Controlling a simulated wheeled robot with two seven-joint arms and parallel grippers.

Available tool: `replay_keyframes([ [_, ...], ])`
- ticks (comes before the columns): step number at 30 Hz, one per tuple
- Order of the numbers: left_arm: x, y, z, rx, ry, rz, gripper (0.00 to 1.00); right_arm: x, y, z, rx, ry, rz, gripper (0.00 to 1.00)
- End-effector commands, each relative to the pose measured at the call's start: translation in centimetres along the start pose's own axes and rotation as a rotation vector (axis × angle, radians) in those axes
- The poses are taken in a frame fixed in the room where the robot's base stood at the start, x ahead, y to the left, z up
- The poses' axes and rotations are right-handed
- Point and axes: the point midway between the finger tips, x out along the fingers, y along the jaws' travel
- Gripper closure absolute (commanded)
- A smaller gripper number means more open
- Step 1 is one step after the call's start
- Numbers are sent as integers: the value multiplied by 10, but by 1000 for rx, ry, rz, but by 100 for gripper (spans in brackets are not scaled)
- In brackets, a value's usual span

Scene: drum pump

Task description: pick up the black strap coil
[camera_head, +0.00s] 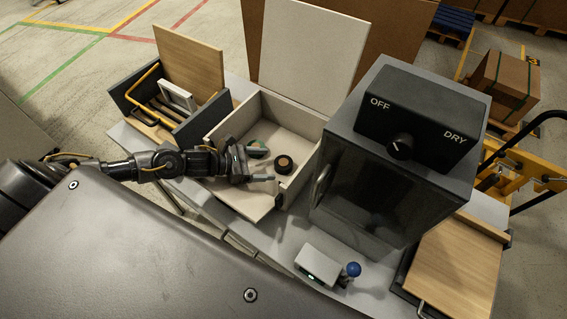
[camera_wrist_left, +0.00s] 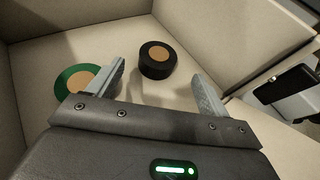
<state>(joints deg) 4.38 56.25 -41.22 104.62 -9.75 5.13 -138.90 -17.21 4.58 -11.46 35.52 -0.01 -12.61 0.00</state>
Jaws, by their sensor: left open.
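The black strap coil (camera_head: 284,164) is a short black roll with a tan centre, lying on the floor of the open white box (camera_head: 225,131). It also shows in the left wrist view (camera_wrist_left: 156,61), a little beyond the fingertips and between their lines. My left gripper (camera_head: 270,165) is open and empty, reaching into the box from the left; its fingers (camera_wrist_left: 160,82) are apart in the wrist view. A green coil (camera_wrist_left: 75,84) with a tan centre lies beside the left finger, partly hidden by it. My right gripper is not in view.
A dark drawer box (camera_head: 190,130) with a yellow handle and white frame stands left of the white box. A grey dryer cabinet (camera_head: 345,160) with a knob stands close on the right. A small device with a blue ball (camera_head: 353,269) sits in front.

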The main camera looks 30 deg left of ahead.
Motion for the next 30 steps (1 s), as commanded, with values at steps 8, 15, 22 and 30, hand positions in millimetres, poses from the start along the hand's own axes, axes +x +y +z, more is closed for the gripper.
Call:
replay_keyframes([
  [8, 23, 1, 9, -2, -2, 0, 21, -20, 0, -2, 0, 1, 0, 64],
  [15, 51, 2, 6, -1, 0, 0, 21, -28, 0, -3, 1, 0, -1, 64],
  [22, 53, 2, 4, 0, 1, -1, 21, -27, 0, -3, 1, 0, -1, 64],
  [30, 53, 2, 4, 0, 1, -1, 53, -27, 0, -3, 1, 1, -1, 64],
])
